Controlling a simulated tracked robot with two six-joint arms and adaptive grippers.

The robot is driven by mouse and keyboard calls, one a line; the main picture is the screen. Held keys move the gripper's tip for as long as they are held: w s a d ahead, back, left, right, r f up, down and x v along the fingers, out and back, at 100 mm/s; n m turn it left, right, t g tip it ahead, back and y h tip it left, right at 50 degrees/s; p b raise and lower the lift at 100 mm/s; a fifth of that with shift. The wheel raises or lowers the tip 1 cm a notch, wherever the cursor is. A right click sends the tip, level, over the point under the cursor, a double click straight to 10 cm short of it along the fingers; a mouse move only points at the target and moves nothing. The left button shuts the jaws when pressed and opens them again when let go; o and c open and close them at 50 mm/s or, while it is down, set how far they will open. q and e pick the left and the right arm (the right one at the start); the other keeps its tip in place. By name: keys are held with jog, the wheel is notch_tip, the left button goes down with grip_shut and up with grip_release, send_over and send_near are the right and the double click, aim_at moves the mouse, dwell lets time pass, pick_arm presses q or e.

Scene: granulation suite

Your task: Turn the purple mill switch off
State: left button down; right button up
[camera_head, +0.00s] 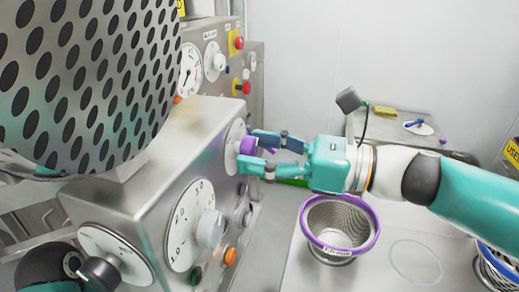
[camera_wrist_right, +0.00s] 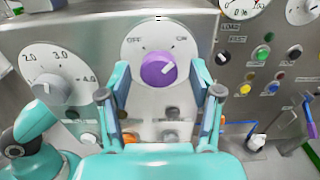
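The purple mill switch (camera_head: 247,146) is a round knob on a pale dial plate on the slanted steel panel. In the right wrist view the purple knob (camera_wrist_right: 158,70) sits between the OFF mark at left and the ON mark at right. Its white pointer leans up and right, toward the ON side. My right gripper (camera_wrist_right: 160,82) is open, with one finger on each side of the knob; I see gaps, so contact is not evident. In the head view the right gripper (camera_head: 262,154) reaches the knob from the right. My left gripper's fingers are not visible.
A large scale dial (camera_head: 190,225) with a grey knob sits left of the switch, above an orange button (camera_head: 230,256). A perforated metal drum (camera_head: 85,80) overhangs at upper left. A purple-rimmed sieve basket (camera_head: 340,225) stands below my right arm. Another panel (camera_wrist_right: 265,60) with coloured buttons is at right.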

jog(key=c, duration=1.1)
jog(key=n+b, duration=0.4)
jog(key=shift+f, duration=0.2)
jog(key=n+b, duration=0.4)
jog(key=shift+n, duration=0.4)
jog(key=n+b, duration=0.3)
jog(key=n, duration=0.1)
jog(key=shift+w+n, duration=0.1)
jog(key=shift+n, duration=0.2)
jog(key=shift+n+b, duration=1.65)
jog(key=shift+n, duration=0.65)
